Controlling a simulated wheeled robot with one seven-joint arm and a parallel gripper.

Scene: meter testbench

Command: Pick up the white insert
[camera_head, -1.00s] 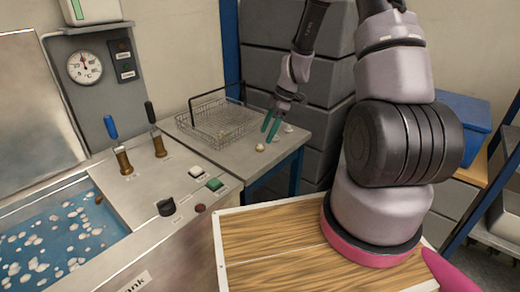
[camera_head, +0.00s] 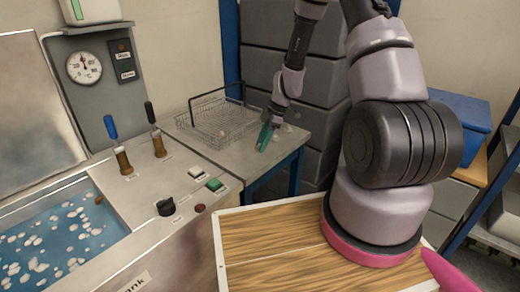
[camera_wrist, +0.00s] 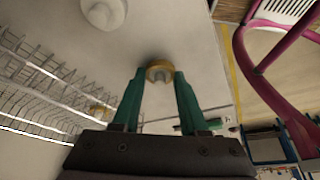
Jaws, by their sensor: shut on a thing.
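My gripper (camera_head: 264,137) points down at the grey side table, right of the wire basket. In the wrist view its green fingers (camera_wrist: 160,83) are closed on a small round piece with a tan-gold rim and pale middle (camera_wrist: 159,66). A white round insert (camera_wrist: 104,12) lies on the table at the top of the wrist view, apart from the fingers. In the head view a small white piece (camera_head: 289,128) sits just right of my gripper. I cannot tell whether it is the same one. The held piece is mostly hidden in the head view.
The wire basket (camera_head: 215,124) stands on the side table (camera_head: 236,158), left of my gripper; a small tan piece (camera_head: 222,134) shows there. The tank (camera_head: 50,240) with blue liquid and its levers stand at the left. Grey drawers (camera_head: 300,75) rise behind the table.

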